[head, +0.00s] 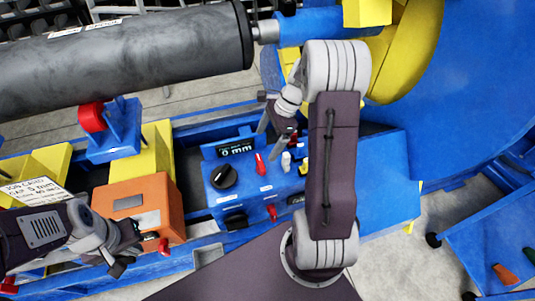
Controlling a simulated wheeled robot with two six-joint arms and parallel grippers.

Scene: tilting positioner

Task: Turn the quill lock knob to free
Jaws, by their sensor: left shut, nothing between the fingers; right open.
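A blue control box (243,212) sits in the middle of the head view, with a small "0 mm" display (236,149) at its back. A black round knob (223,177) is on its left top, and a red lever (260,164) and a white-tipped lever (286,161) stand right of it. I cannot read which one is the quill lock knob. My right gripper (272,127) is open and empty above the box's back edge. My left gripper (126,246) is shut and empty at lower left, beside the orange box. My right arm hides the right part of the panel.
A large grey cylinder (120,55) spans the upper left, joined to a blue quill (310,24). An orange box (145,199) with a red handle (163,246) stands left of the controls. A card (38,190) lies at far left. A blue plate (390,185) is right.

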